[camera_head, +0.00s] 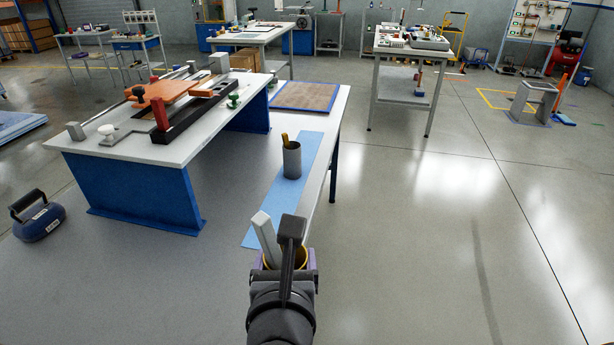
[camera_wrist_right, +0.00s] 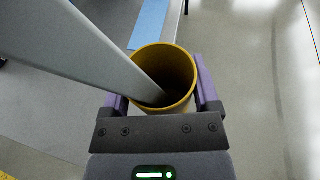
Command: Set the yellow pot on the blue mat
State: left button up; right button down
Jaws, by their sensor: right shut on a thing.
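The yellow pot (camera_wrist_right: 150,58) is between the purple fingers of my right gripper (camera_wrist_right: 162,92), which is shut on it. In the head view, the pot (camera_head: 302,257) is mostly hidden behind the wrist and dark parts. A long grey bar (camera_wrist_right: 70,45) leans out of the pot to the left; its top also shows in the head view (camera_head: 264,232). The blue mat (camera_head: 310,155) is a light blue strip along the table's right side. The pot is at the mat's near end in the picture; its height above it is unclear. My left gripper is not in view.
A grey cup (camera_head: 292,161) with a brown-handled item stands mid-mat. A brown board with a blue rim (camera_head: 305,96) lies farther back. A raised white bench (camera_head: 205,130) with an orange-and-black fixture stands left. Open floor (camera_head: 430,250) lies right.

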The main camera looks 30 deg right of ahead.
aim_at(306, 145)
jog(key=i+l+u, duration=0.15)
jog(key=l, duration=0.6)
jog(key=i+l+u, duration=0.2)
jog(key=l, duration=0.55)
jog(key=l+u, duration=0.15)
jog(key=l, duration=0.6)
jog(key=i+l+u, duration=0.35)
jog(key=i+l, duration=0.35)
jog(key=i, duration=0.15)
